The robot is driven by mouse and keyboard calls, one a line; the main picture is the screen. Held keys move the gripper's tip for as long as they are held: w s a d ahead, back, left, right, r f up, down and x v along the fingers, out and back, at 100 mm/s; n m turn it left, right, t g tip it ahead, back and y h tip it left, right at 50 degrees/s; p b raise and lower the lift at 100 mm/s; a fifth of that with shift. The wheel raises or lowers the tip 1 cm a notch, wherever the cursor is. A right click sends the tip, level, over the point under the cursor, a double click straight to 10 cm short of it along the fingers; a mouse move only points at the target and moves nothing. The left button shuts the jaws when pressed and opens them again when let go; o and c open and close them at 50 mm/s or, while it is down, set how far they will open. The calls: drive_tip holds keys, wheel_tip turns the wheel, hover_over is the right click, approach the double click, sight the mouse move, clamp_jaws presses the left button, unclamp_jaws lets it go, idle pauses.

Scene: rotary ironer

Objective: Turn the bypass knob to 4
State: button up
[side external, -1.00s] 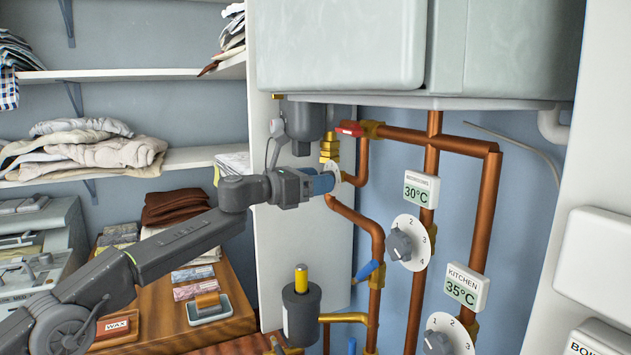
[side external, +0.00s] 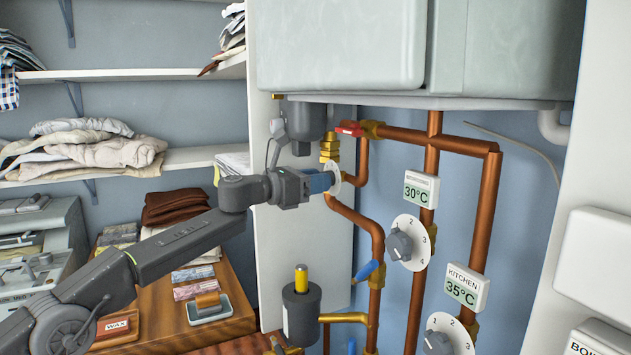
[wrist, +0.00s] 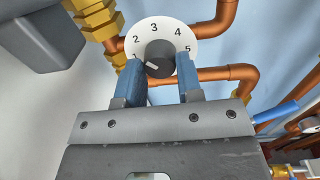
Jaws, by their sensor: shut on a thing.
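A dark round knob (wrist: 160,58) sits on a white dial (wrist: 154,24) that shows 2, 3, 4 and 5 in the wrist view. A white mark on the knob points to the lower left, below the 2, toward the left finger. My gripper (wrist: 160,77) has its blue fingers on both sides of the knob and is shut on it. In the side view my gripper (side external: 325,182) reaches the dial (side external: 336,172) on the pipework, its fingers hiding the knob. No bypass label is readable.
Two more dials, an upper one (side external: 412,227) and a lower one (side external: 458,331), are to the right on copper pipes. A red lever (side external: 349,128) is above my gripper, and a blue lever (side external: 365,271) below. A grey cylinder (side external: 301,310) stands below my wrist.

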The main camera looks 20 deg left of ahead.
drive_tip(key=shift+m+h, duration=0.6)
drive_tip(key=shift+m, duration=7.6)
drive_tip(key=shift+f, duration=0.1)
drive_tip(key=o, duration=0.9)
drive_tip(key=shift+s+a, duration=0.1)
drive_tip(key=shift+a, duration=0.05)
